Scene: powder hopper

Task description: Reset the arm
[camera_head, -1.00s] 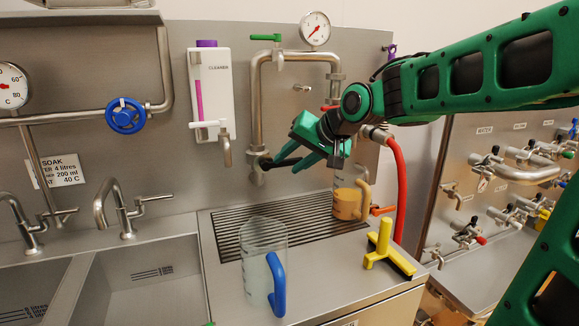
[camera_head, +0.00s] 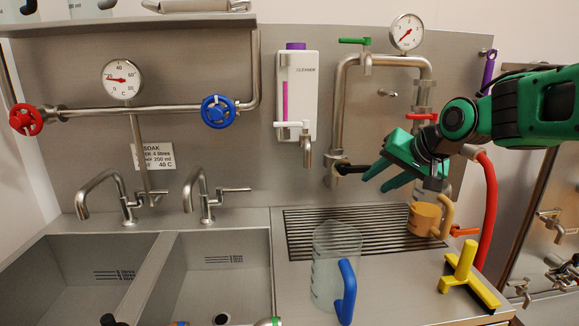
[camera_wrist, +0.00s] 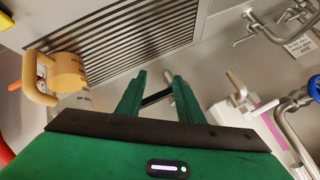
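My green gripper (camera_head: 378,178) is in front of the steel back panel, just right of a black-handled lever (camera_head: 352,169) on the pipe. Its two fingers stand apart with nothing held. In the wrist view the fingers (camera_wrist: 158,88) show a gap, and a dark bar, likely the lever handle, shows between or beyond them. I cannot tell whether it touches them. My arm reaches in from the right, above a jug with orange contents (camera_head: 424,219), which stands on the drain grate (camera_head: 305,244) and is partly hidden by the gripper.
A clear jug with a blue handle (camera_head: 335,265) stands on the counter, left of a yellow squeegee (camera_head: 462,265). A red hose (camera_head: 490,215) hangs at the right. The cleaner dispenser (camera_head: 297,95) is on the panel. Sinks (camera_head: 215,275) are at the left.

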